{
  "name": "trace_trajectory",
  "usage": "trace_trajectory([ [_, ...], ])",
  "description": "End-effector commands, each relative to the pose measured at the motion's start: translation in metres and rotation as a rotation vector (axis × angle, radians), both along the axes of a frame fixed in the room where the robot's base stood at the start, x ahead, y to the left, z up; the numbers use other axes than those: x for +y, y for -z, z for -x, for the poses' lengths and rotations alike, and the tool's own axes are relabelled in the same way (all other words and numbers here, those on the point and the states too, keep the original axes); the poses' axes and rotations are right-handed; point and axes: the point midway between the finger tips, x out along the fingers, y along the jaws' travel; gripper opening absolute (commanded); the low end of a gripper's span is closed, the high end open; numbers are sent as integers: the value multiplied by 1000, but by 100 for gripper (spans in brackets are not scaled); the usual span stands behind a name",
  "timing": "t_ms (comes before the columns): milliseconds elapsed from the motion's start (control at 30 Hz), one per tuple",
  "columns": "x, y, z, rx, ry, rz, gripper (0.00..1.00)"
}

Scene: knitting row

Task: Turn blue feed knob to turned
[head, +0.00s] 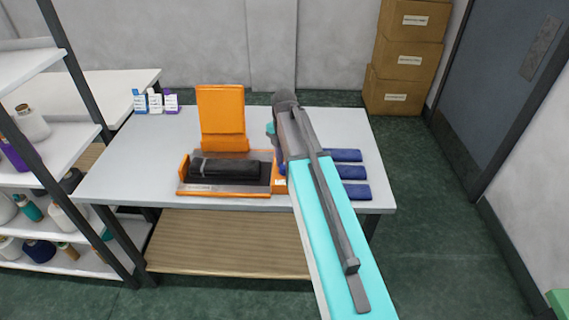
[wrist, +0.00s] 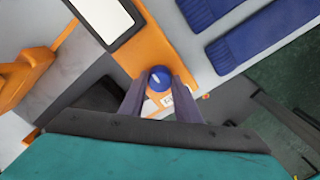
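The blue feed knob (wrist: 159,78) is round with a pale pointer line and sits on an orange panel of the machine (head: 186,171). In the wrist view the two dark fingers of my gripper (wrist: 160,88) stand apart, one on each side of the knob. The gap between them looks about as wide as the knob. I cannot tell whether they touch it. In the head view my arm hides the knob and most of the gripper. A white label (wrist: 167,101) shows on the panel between the fingers, beside the knob.
Blue folded pieces (head: 354,172) lie on the grey table (head: 120,180), right of my arm. An upright orange board (head: 221,115) stands behind a dark roll (head: 225,168). Small boxes (head: 155,103) stand at the back left. A shelf with yarn cones (head: 30,122) is at the left.

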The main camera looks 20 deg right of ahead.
Motion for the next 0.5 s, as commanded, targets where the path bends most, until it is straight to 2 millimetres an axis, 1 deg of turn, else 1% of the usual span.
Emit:
trace_trajectory([
  [33,0,0,0,1,0,0,9],
  [67,0,0,0,1,0,0,7],
  [333,-1,0,0,1,18,0,7],
  [500,-1,0,0,1,68,0,7],
])
